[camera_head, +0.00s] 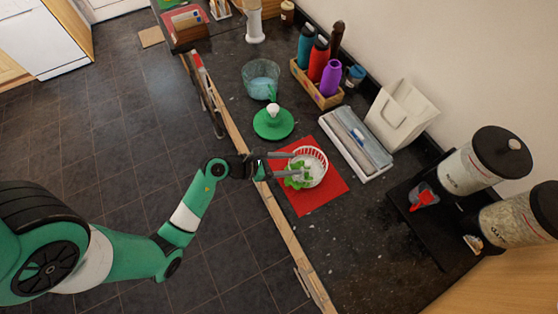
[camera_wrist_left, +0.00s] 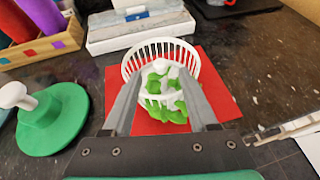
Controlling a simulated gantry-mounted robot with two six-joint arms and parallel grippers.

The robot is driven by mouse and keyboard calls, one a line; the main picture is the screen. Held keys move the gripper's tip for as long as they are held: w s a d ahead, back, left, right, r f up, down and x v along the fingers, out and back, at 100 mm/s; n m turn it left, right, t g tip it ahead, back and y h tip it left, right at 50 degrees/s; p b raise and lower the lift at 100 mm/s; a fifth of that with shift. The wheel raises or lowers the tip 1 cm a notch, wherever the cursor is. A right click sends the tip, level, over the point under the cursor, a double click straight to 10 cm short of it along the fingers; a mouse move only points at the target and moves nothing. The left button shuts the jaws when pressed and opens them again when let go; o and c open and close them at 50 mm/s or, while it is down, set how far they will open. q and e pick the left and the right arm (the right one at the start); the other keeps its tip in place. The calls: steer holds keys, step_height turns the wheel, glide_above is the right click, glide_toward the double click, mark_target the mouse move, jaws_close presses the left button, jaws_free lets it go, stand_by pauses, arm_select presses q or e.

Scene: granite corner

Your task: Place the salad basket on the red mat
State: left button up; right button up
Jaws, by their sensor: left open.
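The salad basket (camera_head: 318,160) is a white slotted basket with green leaves in it. It is over the red mat (camera_head: 330,190) and appears to rest on it. In the left wrist view the basket (camera_wrist_left: 184,52) is in the centre, with the red mat (camera_wrist_left: 218,98) around it. My left gripper (camera_head: 297,165) is open, its two fingers reaching over the near side of the basket. In the left wrist view the fingers (camera_wrist_left: 162,84) stand apart on either side of the leaves. Whether they touch the basket is unclear. My right gripper is out of view.
A green lid (camera_head: 284,125) with a white knob and a clear bowl (camera_head: 262,84) stand left of the mat. A bottle crate (camera_head: 313,90), a flat white box (camera_head: 352,150) and a white bag (camera_head: 400,115) are behind. Dispensers (camera_head: 475,165) stand at right.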

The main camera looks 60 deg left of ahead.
arm_select(q)
steer(key=v, duration=0.5)
